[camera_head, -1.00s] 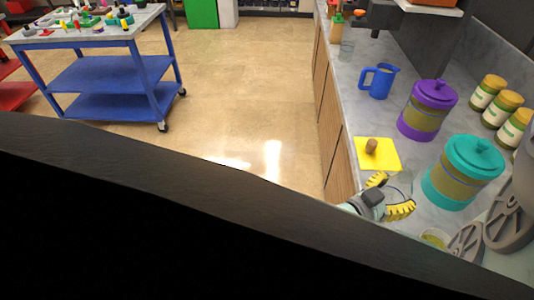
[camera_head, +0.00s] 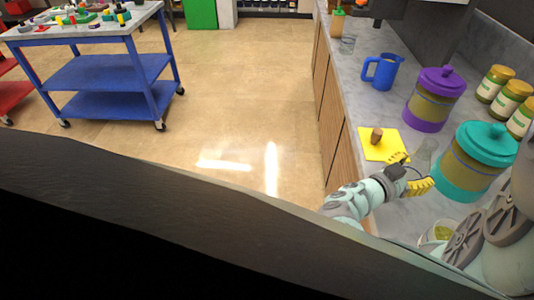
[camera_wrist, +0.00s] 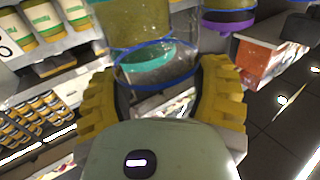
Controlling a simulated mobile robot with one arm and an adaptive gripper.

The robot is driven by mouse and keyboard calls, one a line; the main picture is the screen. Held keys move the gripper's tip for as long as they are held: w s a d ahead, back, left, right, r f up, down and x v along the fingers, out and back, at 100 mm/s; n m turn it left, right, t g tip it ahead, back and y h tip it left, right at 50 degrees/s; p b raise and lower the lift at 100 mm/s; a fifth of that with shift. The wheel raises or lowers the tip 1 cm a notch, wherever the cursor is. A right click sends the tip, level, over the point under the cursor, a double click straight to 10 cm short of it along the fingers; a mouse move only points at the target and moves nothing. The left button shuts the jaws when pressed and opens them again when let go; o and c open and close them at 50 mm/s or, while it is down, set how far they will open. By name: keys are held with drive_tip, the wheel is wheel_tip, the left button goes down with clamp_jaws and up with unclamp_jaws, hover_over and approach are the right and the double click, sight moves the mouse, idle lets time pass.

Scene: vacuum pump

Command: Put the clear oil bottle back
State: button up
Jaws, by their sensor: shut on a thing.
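In the head view my gripper (camera_head: 412,172) has its yellow fingers closed around a clear, see-through bottle (camera_head: 425,156), just right of the yellow mat. In the wrist view the fingers of my gripper (camera_wrist: 165,92) press on both sides of the clear bottle (camera_wrist: 160,75), and the teal canister shows through it. The bottle's outline is faint, and I cannot tell whether its base touches the counter. A brown stopper-like piece (camera_head: 376,136) stands on the yellow mat (camera_head: 392,152).
A teal-lidded canister (camera_head: 455,180) is close right of my gripper. A purple-lidded canister (camera_head: 425,120) and blue jug (camera_head: 381,73) stand farther back. Several jars (camera_head: 510,103) line the right. A small cup (camera_head: 437,232) of yellowish liquid sits nearer.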

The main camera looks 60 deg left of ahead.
drive_tip(key=shift+a+r, duration=0.1)
drive_tip(key=shift+r, duration=0.1)
drive_tip(key=o, duration=1.3)
drive_tip(key=shift+f, duration=0.2)
drive_tip(key=shift+o, duration=0.2)
drive_tip(key=shift+r, duration=0.1)
